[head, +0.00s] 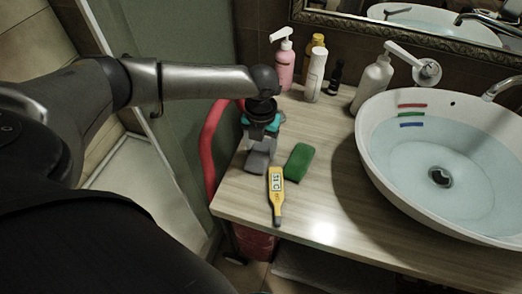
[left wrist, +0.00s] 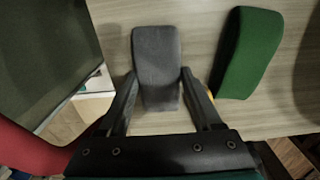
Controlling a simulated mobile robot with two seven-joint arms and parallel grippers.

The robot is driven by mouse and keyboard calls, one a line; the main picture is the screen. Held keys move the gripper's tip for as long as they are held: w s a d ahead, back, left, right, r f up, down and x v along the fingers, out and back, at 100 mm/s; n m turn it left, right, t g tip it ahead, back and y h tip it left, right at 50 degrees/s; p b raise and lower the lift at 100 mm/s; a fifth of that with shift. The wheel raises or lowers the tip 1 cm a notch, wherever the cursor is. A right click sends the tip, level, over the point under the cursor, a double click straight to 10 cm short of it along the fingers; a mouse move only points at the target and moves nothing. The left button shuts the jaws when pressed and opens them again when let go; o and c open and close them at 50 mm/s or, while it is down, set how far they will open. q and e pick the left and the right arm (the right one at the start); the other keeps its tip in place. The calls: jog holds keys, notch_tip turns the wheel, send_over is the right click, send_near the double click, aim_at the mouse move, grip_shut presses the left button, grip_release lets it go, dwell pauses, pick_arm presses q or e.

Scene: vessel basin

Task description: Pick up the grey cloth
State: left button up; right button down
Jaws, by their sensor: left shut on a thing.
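The grey cloth (head: 257,162) is a small block-shaped pad near the left end of the wooden counter. My left gripper (head: 262,146) points down over it and is shut on it. In the left wrist view the grey cloth (left wrist: 157,52) sits between the two dark fingers of my left gripper (left wrist: 159,76), one on each side. I cannot tell whether the cloth still touches the counter. My right gripper is not in view.
A green sponge (head: 298,162) lies just right of the cloth; it also shows in the left wrist view (left wrist: 247,52). A yellow thermometer (head: 276,193) lies in front. A water-filled basin (head: 375,160) stands right. Bottles, including a pink one (head: 284,66), stand behind. A red curved bar (head: 209,150) is left.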

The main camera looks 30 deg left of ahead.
aim_at(261, 149)
pick_arm(q)
notch_tip(261, 149, up, 20)
jog(key=p, duration=0.3)
jog(key=o, duration=0.7)
jog(key=c, duration=0.5)
jog(key=shift+c, duration=0.2)
